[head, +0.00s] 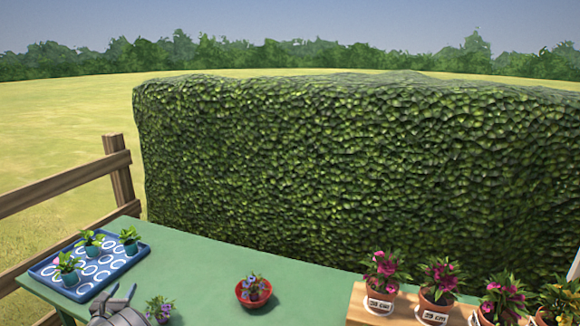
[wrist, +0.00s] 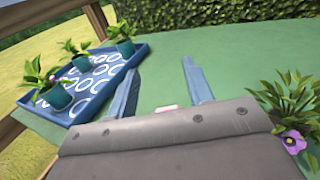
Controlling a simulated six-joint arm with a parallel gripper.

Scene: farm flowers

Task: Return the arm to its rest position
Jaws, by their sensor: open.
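My gripper (head: 122,293) shows at the bottom left of the head view, above the near left part of the green table (head: 200,262). In the wrist view my gripper (wrist: 165,88) has its two blue-grey fingers spread apart, with nothing held between them. A small reddish-white patch shows low between the fingers in the wrist view; I cannot tell what it is. The rest of my arm is mostly out of view.
A blue tray (head: 127,264) with several teal-potted plants lies left of my gripper. A purple-flowered plant (head: 160,308) is close on the right. A red bowl (head: 242,297) with a flowering plant stands mid-table. Potted flowers stand on a wooden stand (head: 358,300) at right.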

